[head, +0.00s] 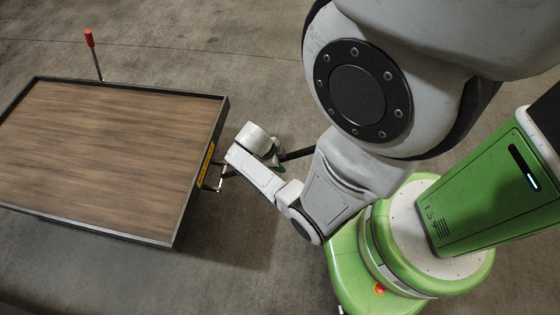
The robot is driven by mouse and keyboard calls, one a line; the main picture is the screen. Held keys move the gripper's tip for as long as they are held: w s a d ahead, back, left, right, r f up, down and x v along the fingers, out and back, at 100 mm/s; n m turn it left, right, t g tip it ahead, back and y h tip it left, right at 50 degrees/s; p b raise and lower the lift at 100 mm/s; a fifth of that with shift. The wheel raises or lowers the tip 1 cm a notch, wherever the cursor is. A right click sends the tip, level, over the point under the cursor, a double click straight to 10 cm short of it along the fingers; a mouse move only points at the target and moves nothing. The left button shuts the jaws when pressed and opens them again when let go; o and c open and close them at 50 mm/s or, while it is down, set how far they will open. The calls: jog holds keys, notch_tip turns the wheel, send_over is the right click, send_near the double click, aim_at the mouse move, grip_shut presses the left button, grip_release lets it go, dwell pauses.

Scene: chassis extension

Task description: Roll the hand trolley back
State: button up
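The hand trolley (110,150) fills the left of the head view. It has a flat wood-grain deck with a raised dark rim, and a yellow label on its right edge. A small metal linkage (216,182) sticks out from that edge. A dark bar (298,154) shows to the right of it, partly hidden by my arm. My gripper (277,158) is just right of the trolley, at the left end of the visible bar. The fingers are small and partly hidden by my wrist, so I cannot tell whether they are closed around the bar.
A thin upright rod with a red grip (89,38) stands at the trolley's far edge. The deck is empty. The grey concrete floor (230,50) is clear beyond the trolley and in front of it. My green base is close on the right.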

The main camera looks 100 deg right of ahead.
grip_shut()
dwell(1.1)
